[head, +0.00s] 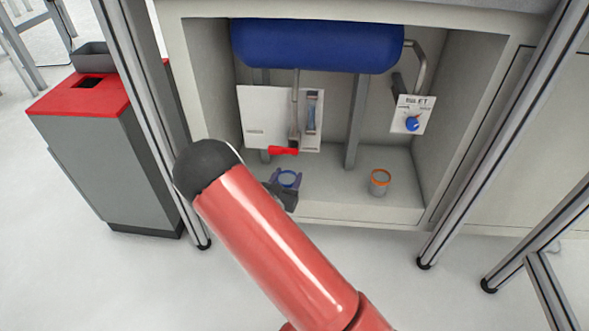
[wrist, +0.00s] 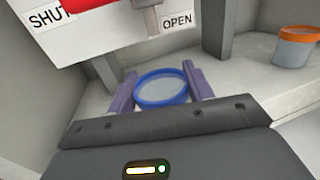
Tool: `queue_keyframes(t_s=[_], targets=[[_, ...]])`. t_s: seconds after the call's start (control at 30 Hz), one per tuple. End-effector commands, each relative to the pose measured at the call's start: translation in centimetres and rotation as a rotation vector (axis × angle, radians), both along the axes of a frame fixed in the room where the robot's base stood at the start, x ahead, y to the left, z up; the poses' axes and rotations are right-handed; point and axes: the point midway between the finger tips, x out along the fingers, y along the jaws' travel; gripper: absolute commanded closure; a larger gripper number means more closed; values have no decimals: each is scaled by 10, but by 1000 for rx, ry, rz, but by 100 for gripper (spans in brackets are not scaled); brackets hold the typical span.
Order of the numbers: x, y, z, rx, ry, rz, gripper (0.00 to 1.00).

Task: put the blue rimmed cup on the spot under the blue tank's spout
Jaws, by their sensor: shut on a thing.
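The blue rimmed cup (wrist: 163,88) is between the two purple fingers of my gripper (wrist: 158,82) in the wrist view. The fingers are shut on it, one on each side. In the head view the cup (head: 287,179) shows just past my arm, low in the cabinet, with my gripper (head: 285,182) around it. The blue tank (head: 316,46) lies across the top of the cabinet. Its spout pipe (head: 295,108) comes down to a red-handled valve (head: 283,151), above and close to the cup. Whether the cup touches the cabinet floor, I cannot tell.
An orange rimmed cup (head: 380,183) stands on the cabinet floor to the right. A panel with a blue knob (head: 412,123) is on the right side. Grey posts (head: 357,120) hold the tank. A red-topped bin (head: 105,140) stands outside left. The cabinet floor between the cups looks clear.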

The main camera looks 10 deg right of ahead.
Motion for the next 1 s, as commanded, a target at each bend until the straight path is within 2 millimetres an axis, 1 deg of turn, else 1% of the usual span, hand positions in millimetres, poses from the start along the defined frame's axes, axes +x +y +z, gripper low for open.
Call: queue_keyframes(t_s=[0.03, 0.1, 0.27, 0.5, 0.53, 0.6, 0.87, 1.0], targets=[[7, -5, 0, 0, -2, -2, 74], [14, -9, -1, 1, -1, -1, 74], [24, -15, 0, 0, -1, -1, 74], [60, -37, -1, -1, -2, -1, 74], [57, -35, -10, -2, 2, 1, 74], [57, -35, -15, -1, 2, 2, 74], [57, -35, -15, -1, 1, 1, 74], [57, -35, -19, -1, 1, 1, 74]])
